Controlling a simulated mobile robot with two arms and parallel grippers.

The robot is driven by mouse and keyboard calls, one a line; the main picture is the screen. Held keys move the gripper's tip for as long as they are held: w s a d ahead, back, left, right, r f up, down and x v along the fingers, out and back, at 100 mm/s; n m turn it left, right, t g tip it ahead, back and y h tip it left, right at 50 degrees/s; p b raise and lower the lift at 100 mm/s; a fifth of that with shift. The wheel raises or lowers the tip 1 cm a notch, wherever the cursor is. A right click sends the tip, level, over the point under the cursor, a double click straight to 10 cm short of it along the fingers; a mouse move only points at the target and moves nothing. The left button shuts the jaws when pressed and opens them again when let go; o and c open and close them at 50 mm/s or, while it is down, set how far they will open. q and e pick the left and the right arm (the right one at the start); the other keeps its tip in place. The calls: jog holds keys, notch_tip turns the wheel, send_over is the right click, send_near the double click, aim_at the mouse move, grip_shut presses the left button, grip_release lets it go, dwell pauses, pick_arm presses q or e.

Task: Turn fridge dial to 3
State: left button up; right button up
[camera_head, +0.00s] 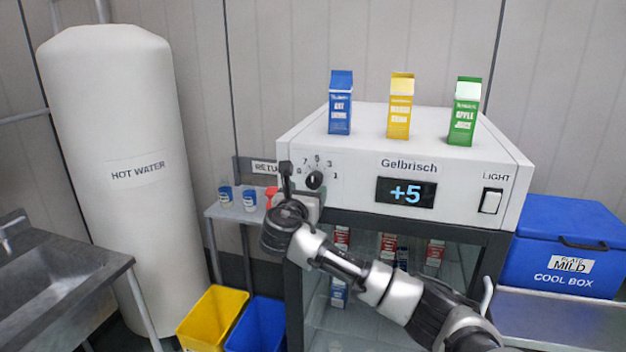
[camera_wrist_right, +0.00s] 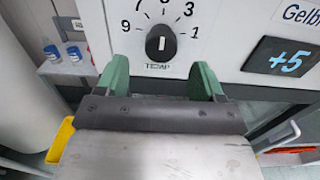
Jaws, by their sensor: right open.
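The fridge (camera_head: 450,165) is white on top, with a display (camera_head: 405,192) reading +5. Its black round dial (camera_head: 314,179) sits at the front panel's left, ringed by the numbers 1, 3, 5, 7 and 9. In the right wrist view the dial (camera_wrist_right: 161,43) shows above the label TEMP, with a pale mark on its face; I cannot surely tell which number it points at. My right gripper (camera_head: 287,180) is at the panel's left end, just below and in front of the dial. Its green fingers (camera_wrist_right: 160,78) are open, apart from the dial, with nothing between them. My left gripper is not in view.
Blue, yellow (camera_head: 400,108) and green cartons stand on the fridge. A light switch (camera_head: 490,201) is at the panel's right. A blue cool box (camera_head: 565,245) stands at right, a hot water tank (camera_head: 115,150) at left. Yellow (camera_head: 212,318) and blue bins are below.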

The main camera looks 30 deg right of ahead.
aim_at(312, 184)
jog(key=x, duration=0.4)
jog(key=shift+d+r+p, duration=0.1)
jog(key=shift+d+p, duration=0.1)
jog(key=shift+p, duration=0.2)
jog(key=shift+x, duration=0.75)
jog(key=shift+c, duration=0.3)
jog(key=c, duration=0.8)
jog(key=shift+a, duration=0.1)
jog(key=shift+c, duration=0.2)
jog(key=shift+m, duration=0.3)
jog(key=m, duration=0.1)
jog(key=m+b, duration=0.1)
jog(key=m, duration=0.2)
jog(key=shift+w+f, duration=0.1)
jog(key=shift+f, duration=0.15)
jog(key=shift+r+m+b, duration=0.1)
jog(key=shift+m+b, duration=0.85)
jog(key=shift+m, duration=0.65)
